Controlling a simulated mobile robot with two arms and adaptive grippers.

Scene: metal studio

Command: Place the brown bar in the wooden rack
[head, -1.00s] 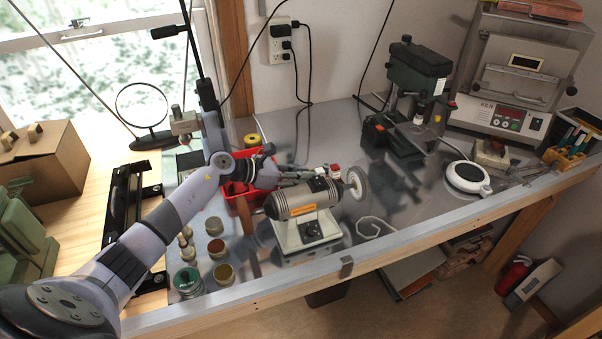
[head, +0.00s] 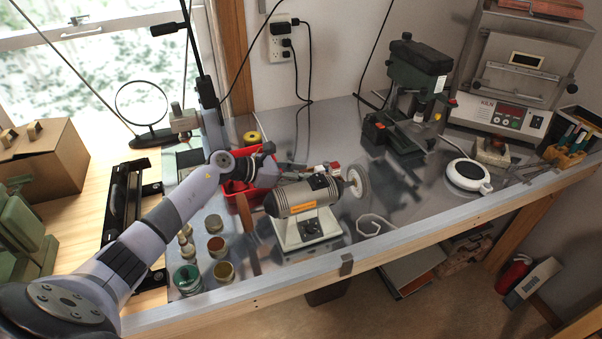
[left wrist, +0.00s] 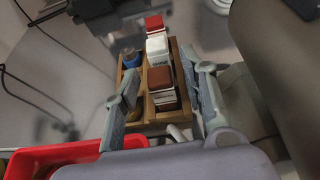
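In the left wrist view the wooden rack (left wrist: 160,119) holds a red-topped bar (left wrist: 154,23) and a white bar (left wrist: 158,50). The brown bar (left wrist: 160,78), with a pale label, stands upright in line with them at the near end, seemingly in the rack. My left gripper (left wrist: 162,72) is open, its fingers on either side of the brown bar with gaps visible. In the head view my left gripper (head: 288,165) is behind the grinder, and the rack is mostly hidden there. My right gripper is not in view.
A bench grinder (head: 305,205) stands just in front of the rack. A red bin (head: 243,205) is to its left, beside several small tins (head: 217,247). A green drill press (head: 415,80) stands behind at right.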

